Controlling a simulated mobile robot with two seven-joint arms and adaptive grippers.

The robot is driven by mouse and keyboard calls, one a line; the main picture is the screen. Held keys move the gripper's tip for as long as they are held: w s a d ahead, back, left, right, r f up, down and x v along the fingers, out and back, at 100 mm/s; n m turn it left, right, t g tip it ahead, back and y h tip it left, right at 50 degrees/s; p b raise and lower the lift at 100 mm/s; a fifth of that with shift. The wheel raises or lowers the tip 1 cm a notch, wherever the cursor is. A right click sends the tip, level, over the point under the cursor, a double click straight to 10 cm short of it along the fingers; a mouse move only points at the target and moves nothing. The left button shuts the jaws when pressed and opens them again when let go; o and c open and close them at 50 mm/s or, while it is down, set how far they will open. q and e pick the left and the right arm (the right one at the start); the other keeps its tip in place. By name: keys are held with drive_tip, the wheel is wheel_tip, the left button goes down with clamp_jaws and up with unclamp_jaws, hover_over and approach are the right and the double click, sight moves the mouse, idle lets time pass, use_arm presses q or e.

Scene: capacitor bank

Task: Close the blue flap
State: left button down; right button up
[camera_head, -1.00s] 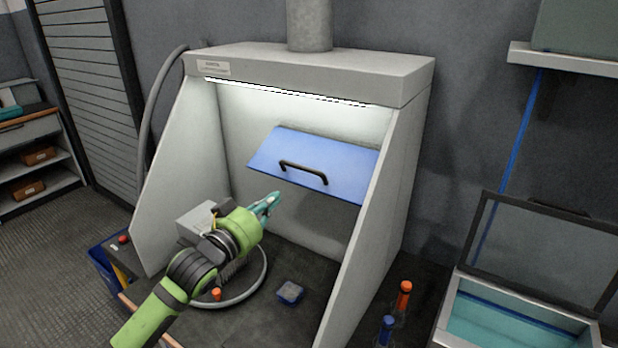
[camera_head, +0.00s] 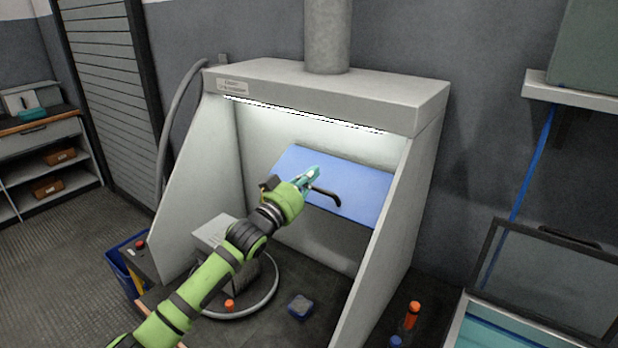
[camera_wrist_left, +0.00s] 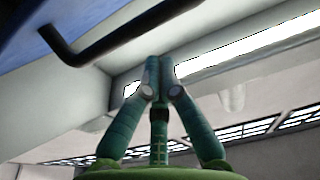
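The blue flap (camera_head: 350,187) is a flat panel tilted out from the back wall inside the grey hood, so it stands raised. It has a dark bar handle (camera_head: 328,195), partly hidden behind my gripper. My left gripper (camera_head: 314,172) is in front of the flap's left part, beside the handle's left end. In the left wrist view its teal fingers (camera_wrist_left: 156,62) meet at the tips with nothing between them. The handle (camera_wrist_left: 95,45) and the flap's edge (camera_wrist_left: 40,22) show at the upper left there, apart from the fingers. My right gripper is not in view.
The hood's side walls (camera_head: 385,235) flank the flap. On the hood floor are a grey box (camera_head: 215,232), a cable loop, an orange-capped item and a small blue-grey block (camera_head: 300,306). A glass-lidded case (camera_head: 545,285) stands at the right.

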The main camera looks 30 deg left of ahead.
use_arm(q)
drive_tip(key=shift+s+a+f, duration=0.1)
drive_tip(key=shift+s+f, duration=0.1)
drive_tip(key=shift+f, duration=0.85)
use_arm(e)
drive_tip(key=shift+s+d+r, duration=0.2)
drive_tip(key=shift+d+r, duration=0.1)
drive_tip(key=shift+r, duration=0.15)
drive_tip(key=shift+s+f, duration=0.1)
